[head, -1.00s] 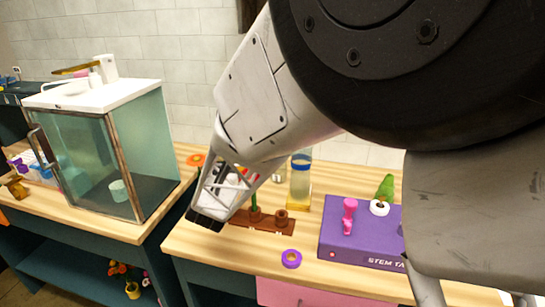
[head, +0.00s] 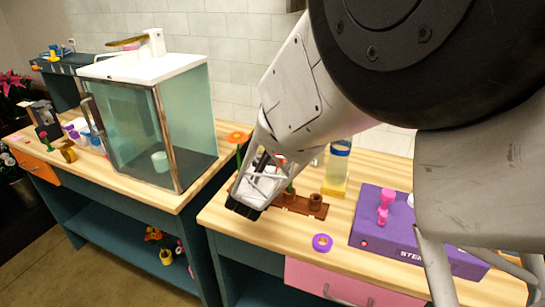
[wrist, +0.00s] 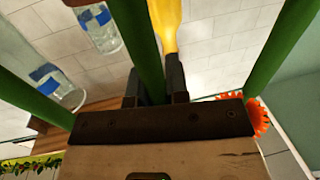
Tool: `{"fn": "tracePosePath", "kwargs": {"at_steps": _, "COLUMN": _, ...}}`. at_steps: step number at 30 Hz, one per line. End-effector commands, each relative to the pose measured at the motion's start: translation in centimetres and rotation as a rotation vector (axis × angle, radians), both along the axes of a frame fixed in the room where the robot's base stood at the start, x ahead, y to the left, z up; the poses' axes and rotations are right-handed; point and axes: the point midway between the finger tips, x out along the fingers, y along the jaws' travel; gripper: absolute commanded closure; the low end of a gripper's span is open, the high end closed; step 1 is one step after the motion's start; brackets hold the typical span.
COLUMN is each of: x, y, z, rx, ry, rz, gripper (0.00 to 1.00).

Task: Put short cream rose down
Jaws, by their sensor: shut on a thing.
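My gripper (head: 243,208) is low over the left end of the brown stem rack (head: 312,208), near the bench's front edge. In the wrist view its two fingers (wrist: 155,90) are shut on a green stem (wrist: 148,45), taken to be the short cream rose's. Its bloom cannot be made out in either view. A second stem stands in a rack holder (head: 290,194), partly behind my gripper. The rack's right holder (head: 315,200) looks empty. Whether the held stem touches the rack cannot be told.
An orange flower (head: 238,137) stands just behind my gripper. A blue-banded bottle (head: 338,165) is behind the rack. A purple ring (head: 322,243) lies in front of it, and a purple machine (head: 415,245) stands to the right. A glass cabinet (head: 165,120) is on the left bench.

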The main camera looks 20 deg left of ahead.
Motion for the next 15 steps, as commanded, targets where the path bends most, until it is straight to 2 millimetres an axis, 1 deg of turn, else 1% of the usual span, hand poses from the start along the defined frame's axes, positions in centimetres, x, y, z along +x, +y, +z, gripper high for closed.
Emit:
{"fn": "tracePosePath", "kwargs": {"at_steps": 10, "x": 0.01, "y": 0.0, "z": -0.27, "rx": 0.0, "ry": 0.0, "rz": 0.0, "gripper": 1.0}}
{"fn": "tracePosePath", "kwargs": {"at_steps": 11, "x": 0.01, "y": 0.0, "z": -0.29, "rx": 0.0, "ry": 0.0, "rz": 0.0, "gripper": 0.83}}
{"fn": "tracePosePath", "kwargs": {"at_steps": 15, "x": 0.01, "y": 0.0, "z": -0.26, "rx": 0.0, "ry": 0.0, "rz": 0.0, "gripper": 0.62}}
